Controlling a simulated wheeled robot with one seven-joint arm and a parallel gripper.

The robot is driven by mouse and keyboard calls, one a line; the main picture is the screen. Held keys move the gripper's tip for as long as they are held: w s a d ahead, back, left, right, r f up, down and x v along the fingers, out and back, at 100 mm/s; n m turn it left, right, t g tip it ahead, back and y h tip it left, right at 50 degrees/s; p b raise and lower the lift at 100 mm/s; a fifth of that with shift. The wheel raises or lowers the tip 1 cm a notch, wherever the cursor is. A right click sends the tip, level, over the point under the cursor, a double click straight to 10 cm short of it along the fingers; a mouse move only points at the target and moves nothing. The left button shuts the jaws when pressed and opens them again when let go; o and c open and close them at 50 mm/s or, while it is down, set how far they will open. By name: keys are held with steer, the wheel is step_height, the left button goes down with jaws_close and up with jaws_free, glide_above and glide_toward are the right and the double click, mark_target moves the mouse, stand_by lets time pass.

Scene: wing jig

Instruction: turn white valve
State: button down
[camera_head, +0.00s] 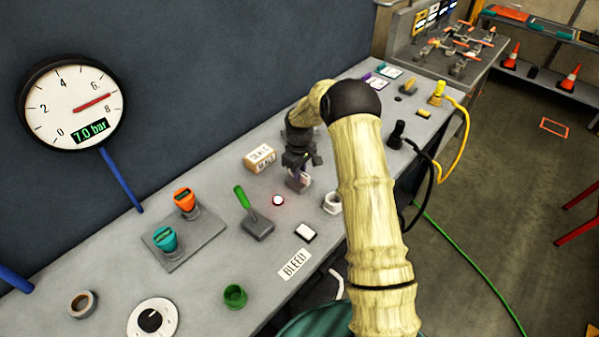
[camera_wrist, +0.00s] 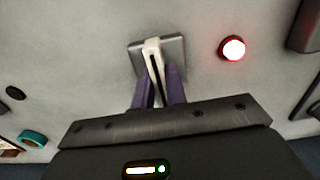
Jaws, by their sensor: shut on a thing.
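The white valve (camera_wrist: 152,47) shows in the wrist view as a white lever with a dark slot, on a grey square base (camera_wrist: 175,47). My gripper (camera_wrist: 157,90) has its two purple fingers on either side of the lever and is shut on it. In the head view my gripper (camera_head: 299,172) reaches down to the bench, and the valve is mostly hidden by it.
A red lamp (camera_wrist: 232,48) glows right of the valve in the wrist view. A green-handled lever (camera_head: 256,222), a lettered box (camera_head: 259,158) and a white ring (camera_head: 332,202) stand nearby on the bench. The wall gauge (camera_head: 72,104) reads 7.0 bar.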

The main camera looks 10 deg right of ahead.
steer(key=shift+r, duration=0.1)
steer(key=c, duration=1.4)
jaws_free()
steer(key=shift+c, duration=0.2)
step_height(320, 180, up, 17)
steer(key=b, duration=0.3)
steer(key=shift+r, duration=0.2)
steer(key=s+f+m+t, duration=0.1)
steer(key=s+f+m, duration=0.1)
steer(key=s, duration=1.3)
steer(key=s+f+m+t, duration=0.1)
steer(key=s+m, duration=0.4)
steer(key=s, duration=0.9)
steer(key=shift+s+f+t, duration=0.3)
steer(key=shift+s+f, duration=0.05)
steer(key=shift+f, duration=0.1)
